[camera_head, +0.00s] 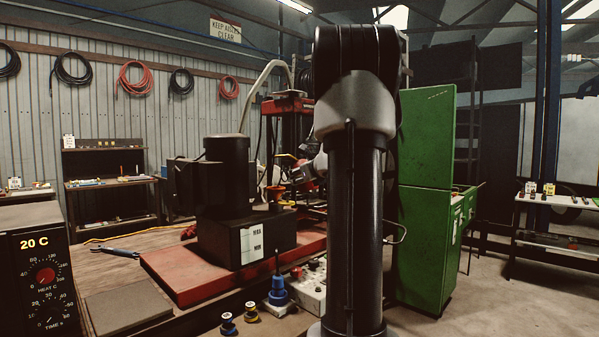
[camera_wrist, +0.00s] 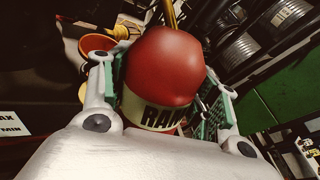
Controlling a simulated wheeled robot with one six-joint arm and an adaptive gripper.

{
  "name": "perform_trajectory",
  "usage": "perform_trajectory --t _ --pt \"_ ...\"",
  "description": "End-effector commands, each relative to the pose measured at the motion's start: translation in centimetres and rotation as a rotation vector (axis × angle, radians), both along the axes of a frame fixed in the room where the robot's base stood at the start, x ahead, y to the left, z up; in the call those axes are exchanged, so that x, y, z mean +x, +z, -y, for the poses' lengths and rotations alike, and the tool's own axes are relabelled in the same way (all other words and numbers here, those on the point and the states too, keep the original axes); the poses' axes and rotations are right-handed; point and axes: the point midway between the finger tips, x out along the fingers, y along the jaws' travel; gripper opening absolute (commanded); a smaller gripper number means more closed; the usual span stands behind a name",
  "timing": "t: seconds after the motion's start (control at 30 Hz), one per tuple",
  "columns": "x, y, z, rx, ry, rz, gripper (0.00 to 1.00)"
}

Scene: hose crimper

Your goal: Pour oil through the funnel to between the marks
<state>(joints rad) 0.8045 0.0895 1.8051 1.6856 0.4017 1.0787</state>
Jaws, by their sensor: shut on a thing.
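In the wrist view my gripper (camera_wrist: 160,88) is shut on a red oil can (camera_wrist: 165,62) with a cream label. The can's brass spout (camera_wrist: 171,14) points away from the wrist, and its tip is cut off. An orange funnel (camera_wrist: 97,46) is left of the can. In the head view the funnel (camera_head: 275,191) stands on the black reservoir (camera_head: 222,236), whose white label (camera_head: 251,243) carries two marks. The oil level cannot be made out. My gripper is largely hidden behind my arm there, close to the right of the funnel.
The reservoir stands on a red base (camera_head: 180,272) on the bench. A tall black cylinder (camera_head: 226,175) rises left of the funnel. A green cabinet (camera_head: 425,190) is on the right. A grey control box (camera_head: 309,290) and a blue fitting (camera_head: 278,292) are in front.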

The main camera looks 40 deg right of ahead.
Motion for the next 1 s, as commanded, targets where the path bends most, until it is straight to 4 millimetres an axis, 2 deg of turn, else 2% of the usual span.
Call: perform_trajectory --t 0.6,1.0 --pt "-1.2 -1.2 0.5 -0.132 0.002 -0.287 0.21" --pt "-1.3 -1.2 0.6 -0.157 0.000 -0.338 0.21"
